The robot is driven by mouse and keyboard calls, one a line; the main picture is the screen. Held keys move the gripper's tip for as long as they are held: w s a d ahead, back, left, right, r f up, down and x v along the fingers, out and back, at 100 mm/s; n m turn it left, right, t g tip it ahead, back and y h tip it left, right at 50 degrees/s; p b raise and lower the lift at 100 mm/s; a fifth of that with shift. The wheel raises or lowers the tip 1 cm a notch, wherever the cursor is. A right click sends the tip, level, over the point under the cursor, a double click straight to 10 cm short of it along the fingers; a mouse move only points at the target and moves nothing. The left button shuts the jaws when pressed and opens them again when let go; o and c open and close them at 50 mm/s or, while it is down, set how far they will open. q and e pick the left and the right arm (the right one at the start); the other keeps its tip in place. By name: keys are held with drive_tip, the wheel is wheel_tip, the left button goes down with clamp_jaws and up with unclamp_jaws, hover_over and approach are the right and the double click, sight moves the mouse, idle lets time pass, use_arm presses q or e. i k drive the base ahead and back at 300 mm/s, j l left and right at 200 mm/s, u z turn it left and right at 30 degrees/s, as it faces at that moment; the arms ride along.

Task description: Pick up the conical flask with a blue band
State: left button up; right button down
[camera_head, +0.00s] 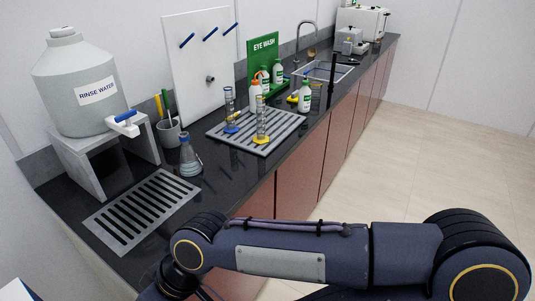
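A small clear conical flask (189,160) stands upright on the dark counter. My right arm crosses the bottom of the view from the right and bends down near the counter's front edge. Its gripper is out of the picture. My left gripper is not in view either. Nothing touches the flask.
A slotted grate (95,217) lies in front of the flask. A grey rinse-water container (68,100) stands on a bench at left. A pen cup (168,134) stands behind the flask. A slatted tray (217,132) right of it holds cylinders and a bottle. Bare counter (222,165) lies between.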

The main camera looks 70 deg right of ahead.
sight(189, 165)
drive_tip(key=z, duration=1.9)
drive_tip(key=i+l+u, duration=0.2)
drive_tip(key=i+l, duration=0.3)
drive_tip(key=i+l+u, duration=0.15)
drive_tip(key=i+l, duration=0.3)
drive_tip(key=l, duration=0.1)
